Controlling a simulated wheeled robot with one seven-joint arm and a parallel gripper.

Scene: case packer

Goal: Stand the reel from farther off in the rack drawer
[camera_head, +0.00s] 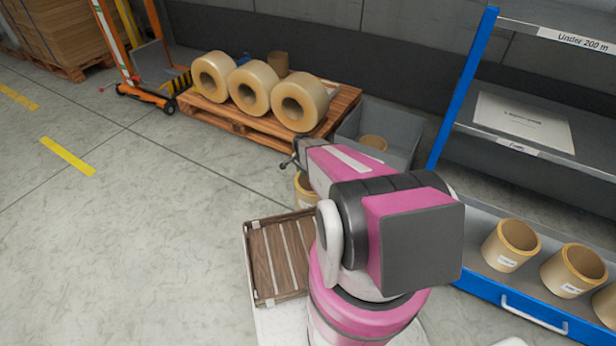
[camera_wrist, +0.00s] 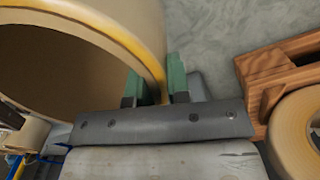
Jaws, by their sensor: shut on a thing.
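My gripper (camera_wrist: 156,86), with green finger pads, is shut on the wall of a tan reel (camera_wrist: 95,12). One pad is inside its hollow and the other outside. In the head view the held reel (camera_head: 304,192) hangs below the gripper, partly hidden by my arm, and a bit of white label shows. The rack drawer (camera_head: 522,312) is blue-fronted with a white handle, pulled out at the lower right. Several labelled tan reels stand upright in it. Part of the drawer's left end is hidden behind my arm.
A grey bin (camera_head: 408,147) with a tan reel (camera_head: 373,142) inside stands behind my arm. A wooden pallet (camera_head: 222,118) holds large rolls (camera_head: 249,88) and a small reel (camera_head: 278,62). A slatted wooden tray (camera_head: 262,268) lies left of my arm. The blue rack post (camera_head: 462,85) rises right. Floor at left is clear.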

